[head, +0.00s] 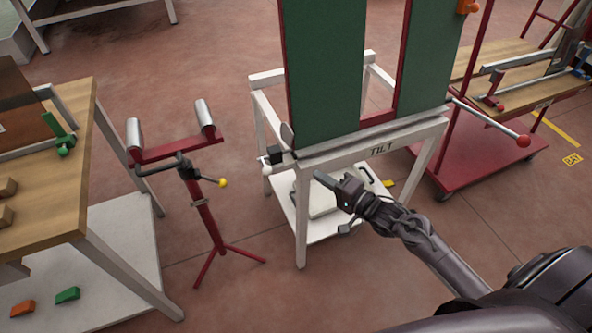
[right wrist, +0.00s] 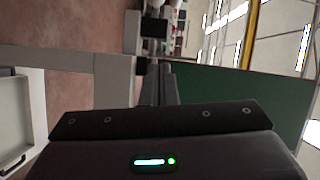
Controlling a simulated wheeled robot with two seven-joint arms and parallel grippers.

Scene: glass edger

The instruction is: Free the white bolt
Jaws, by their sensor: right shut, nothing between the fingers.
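A white frame table marked TILT (head: 372,146) carries upright green panels (head: 326,70). At its near left corner a small black block (head: 274,154) has a white knob-like part (head: 265,161) beside it, which looks like the white bolt. Its exact shape is too small to tell. In the right wrist view the black block (right wrist: 155,27) and a white part (right wrist: 132,32) lie just beyond the fingertips. My right gripper (head: 319,176) is shut and empty, in front of the table's front rail, right of the block and apart from it. My left gripper is not in view.
A red roller stand (head: 205,215) with a yellow knob stands left of the table. A wooden workbench (head: 75,130) is at far left. A red-based cart (head: 480,165) and red-ball lever (head: 523,141) are at right. Floor between stand and table is clear.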

